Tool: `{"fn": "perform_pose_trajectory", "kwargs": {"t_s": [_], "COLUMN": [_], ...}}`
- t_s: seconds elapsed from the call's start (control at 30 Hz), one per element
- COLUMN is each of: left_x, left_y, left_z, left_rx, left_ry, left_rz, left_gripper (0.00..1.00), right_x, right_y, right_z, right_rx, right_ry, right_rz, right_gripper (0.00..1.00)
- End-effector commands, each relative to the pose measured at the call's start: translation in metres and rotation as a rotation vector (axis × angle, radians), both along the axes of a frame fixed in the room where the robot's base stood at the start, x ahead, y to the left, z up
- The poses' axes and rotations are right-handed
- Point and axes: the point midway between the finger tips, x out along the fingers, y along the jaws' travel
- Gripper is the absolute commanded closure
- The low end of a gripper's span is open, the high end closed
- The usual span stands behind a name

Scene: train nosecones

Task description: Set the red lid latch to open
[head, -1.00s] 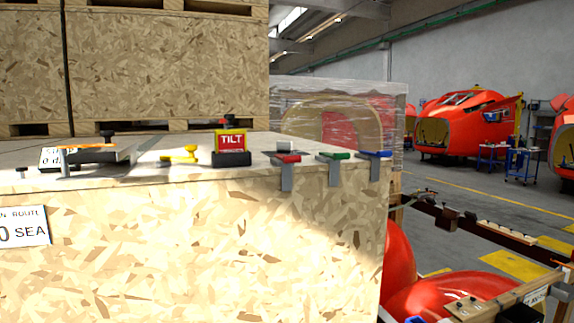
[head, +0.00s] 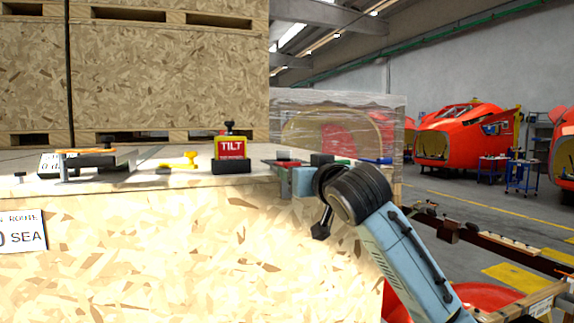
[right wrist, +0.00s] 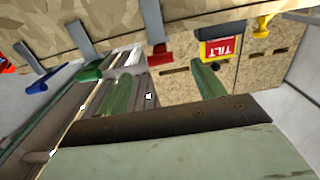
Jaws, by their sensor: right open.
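The red lid latch (head: 284,163) sits on the crate lid's front edge in the head view, partly hidden by my right arm. In the right wrist view its red handle (right wrist: 160,54) shows beside a grey strip. My right gripper (head: 303,178) is in front of the lid edge, close to the red latch. In the wrist view its two fingers (right wrist: 165,85) are spread, with the red handle beyond the gap between them and apparently not gripped. My left gripper is not in view.
A green latch (right wrist: 90,71) and a blue latch (right wrist: 38,83) sit along the same edge. A yellow TILT indicator (head: 231,147) and a yellow handle (head: 180,160) stand left of the red latch.

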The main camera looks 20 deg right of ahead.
Motion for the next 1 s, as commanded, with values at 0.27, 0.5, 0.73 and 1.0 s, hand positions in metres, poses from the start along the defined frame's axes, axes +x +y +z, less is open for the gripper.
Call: {"fn": "perform_pose_trajectory", "kwargs": {"t_s": [0.27, 0.5, 0.73, 1.0], "left_x": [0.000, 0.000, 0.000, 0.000], "left_y": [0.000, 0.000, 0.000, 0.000], "left_z": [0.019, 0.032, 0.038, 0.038], "left_rx": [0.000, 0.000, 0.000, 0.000], "left_ry": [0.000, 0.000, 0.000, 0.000], "left_rz": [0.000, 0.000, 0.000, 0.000], "left_gripper": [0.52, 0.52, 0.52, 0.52], "right_x": [0.050, 0.085, 0.103, 0.107], "right_y": [0.000, 0.000, 0.000, 0.000], "right_z": [0.002, 0.002, 0.001, 0.000], "right_rx": [0.000, 0.000, 0.000, 0.000], "right_ry": [0.003, 0.002, 0.001, 0.000], "right_rz": [-0.001, -0.002, 0.000, 0.000], "right_gripper": [0.32, 0.32, 0.32, 0.32]}}
